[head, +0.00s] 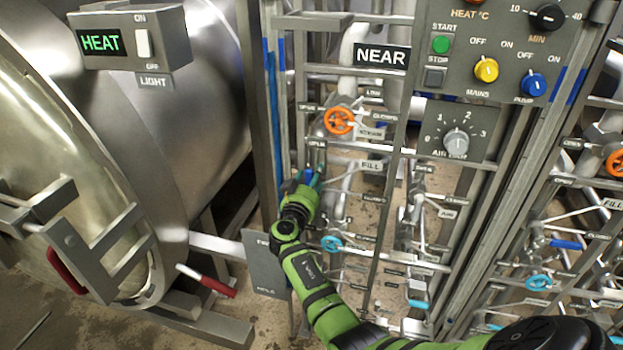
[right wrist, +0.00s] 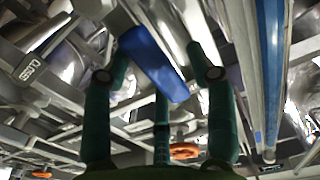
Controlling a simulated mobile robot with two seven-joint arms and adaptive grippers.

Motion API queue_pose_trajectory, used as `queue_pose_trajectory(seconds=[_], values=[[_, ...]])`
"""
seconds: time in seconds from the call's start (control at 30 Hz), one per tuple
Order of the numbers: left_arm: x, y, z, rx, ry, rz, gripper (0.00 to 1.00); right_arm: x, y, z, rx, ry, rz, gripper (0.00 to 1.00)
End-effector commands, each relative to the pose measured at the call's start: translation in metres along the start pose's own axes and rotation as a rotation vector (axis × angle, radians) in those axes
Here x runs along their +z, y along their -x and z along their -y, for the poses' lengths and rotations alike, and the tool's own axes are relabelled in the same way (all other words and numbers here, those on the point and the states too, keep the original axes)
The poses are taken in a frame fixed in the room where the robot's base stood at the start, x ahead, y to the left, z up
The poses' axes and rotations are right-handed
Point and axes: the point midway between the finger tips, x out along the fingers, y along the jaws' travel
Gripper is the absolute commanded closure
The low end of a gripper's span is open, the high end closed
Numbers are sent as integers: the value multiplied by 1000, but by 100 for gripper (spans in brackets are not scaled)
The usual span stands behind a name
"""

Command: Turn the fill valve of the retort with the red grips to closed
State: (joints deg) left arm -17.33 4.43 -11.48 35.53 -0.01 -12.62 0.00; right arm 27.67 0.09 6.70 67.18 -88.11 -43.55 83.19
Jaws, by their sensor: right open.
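The retort (head: 185,85) at left in the head view has red grips (head: 68,271) on its door hardware. Beside it is the pipe rack marked NEAR, with a FILL plate (head: 370,166). My right gripper (head: 309,180) is at the rack, left of that plate. In the right wrist view its dark green fingers (right wrist: 160,65) are open, around a blue lever grip (right wrist: 152,62) that lies between them. I cannot tell whether they touch it. In the head view the blue grip (head: 307,175) is mostly hidden by the gripper. My left gripper is out of view.
An orange handwheel (head: 339,121) sits above my gripper and a light-blue one (head: 331,243) below right. A control panel (head: 500,45) overhangs at upper right. A second rack at far right has its own FILL plate (head: 612,204) and blue lever (head: 566,243). A rack post (head: 262,110) stands close left.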

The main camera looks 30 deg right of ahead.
Motion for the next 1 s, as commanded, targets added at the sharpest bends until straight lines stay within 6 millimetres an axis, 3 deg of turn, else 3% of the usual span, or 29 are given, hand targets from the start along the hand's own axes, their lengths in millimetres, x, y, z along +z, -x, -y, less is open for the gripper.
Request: queue_pose_trajectory(seconds=[0.03, 0.17, 0.57, 0.77, 1.0], values=[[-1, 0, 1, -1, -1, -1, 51, 0, 0, 0, 0, 0, 0, 47], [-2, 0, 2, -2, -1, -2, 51, 0, 0, 0, -1, 0, 0, 99], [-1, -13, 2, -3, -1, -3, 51, 4, 0, -2, -1, -35, 0, 100], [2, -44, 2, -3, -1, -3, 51, 10, 1, -10, -2, -141, -1, 100], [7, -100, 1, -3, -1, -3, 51, 19, -2, -27, 0, -348, -2, 100]])
